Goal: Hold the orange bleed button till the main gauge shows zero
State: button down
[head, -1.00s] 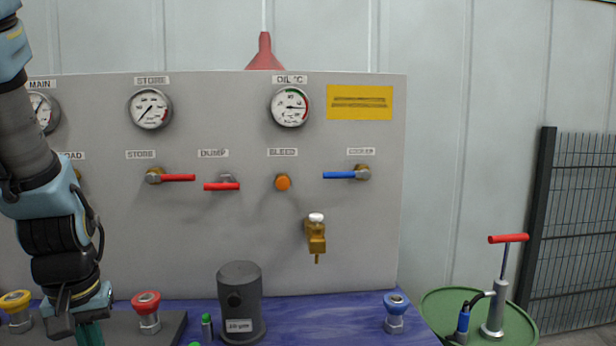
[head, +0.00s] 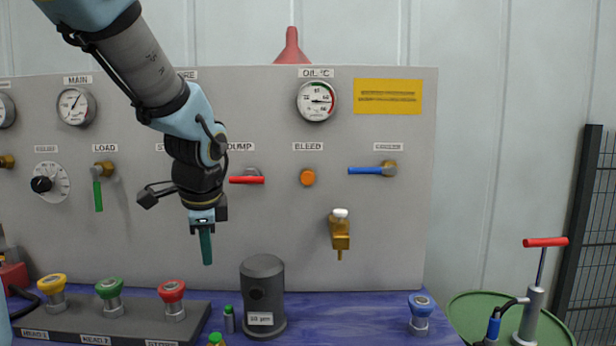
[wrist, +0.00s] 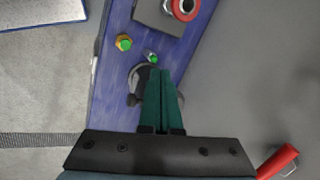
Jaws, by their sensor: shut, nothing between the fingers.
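The orange bleed button (head: 307,178) sits on the grey panel under the BLEED label, with nothing touching it. The main gauge (head: 76,106), under the MAIN label at the upper left, has its needle off to the upper right; its numbers are too small to read. My gripper (head: 207,262) points down in front of the panel, left of and lower than the button. Its green fingers (wrist: 163,100) are shut and empty in the wrist view, above the blue bench top. My arm hides the store gauge and most of its label.
A red dump lever (head: 247,180) and a blue-handled lever (head: 365,171) flank the button. A brass tap (head: 340,232) is below right. A dark grey cylinder (head: 263,297) stands on the blue bench (head: 345,318). Coupling caps (head: 172,293) line the front left.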

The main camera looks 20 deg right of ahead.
jog(key=s+d+r+m+t+h, duration=0.1)
jog(key=s+d+r+m+t, duration=0.1)
jog(key=d+r+m, duration=0.7)
jog(key=s+d+r+m+t+h, duration=0.2)
jog(key=s+d+r+m, duration=0.1)
jog(key=d+r+m, duration=0.6)
jog(key=r+m+b, duration=0.1)
jog(key=m, duration=0.2)
jog(key=shift+m+h, duration=0.3)
jog(key=shift+d, duration=0.15)
jog(key=p, duration=0.2)
send_near(308, 182)
jog(key=s+f+x, duration=0.1)
jog(key=x, duration=0.4)
jog(key=shift+w+d+r+p, duration=0.15)
jog(key=shift+w+p, duration=0.3)
jog(key=shift+w, duration=0.35)
